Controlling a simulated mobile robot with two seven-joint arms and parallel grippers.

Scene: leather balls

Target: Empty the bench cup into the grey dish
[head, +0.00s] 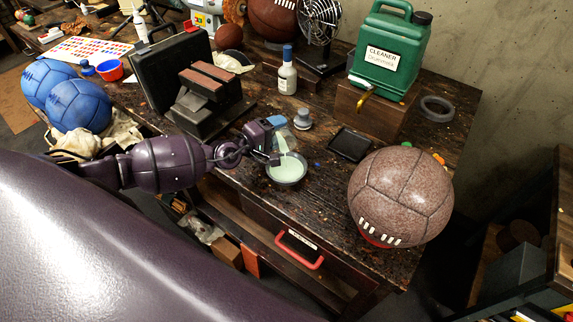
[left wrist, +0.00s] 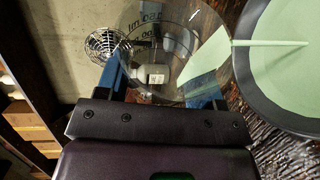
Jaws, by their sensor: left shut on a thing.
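My left gripper (head: 276,141) is shut on a clear cup (head: 284,136) and holds it tipped over the grey dish (head: 303,179). The left wrist view shows the clear, printed cup (left wrist: 150,25) between the blue fingertips (left wrist: 160,85). Pale green liquid lies along the cup's side, and a thin stream runs from its mouth into the dish (left wrist: 241,75) at right. The dish stands on the bench and holds a pool of the same pale green liquid (head: 286,172). My right gripper is not in view.
A white bottle (head: 287,77) and a small grey metal piece (head: 302,120) stand behind the dish. A black tray (head: 350,144) and a large brown leather ball (head: 402,195) are to its right. A dark press-like block (head: 208,95) stands left, behind my arm.

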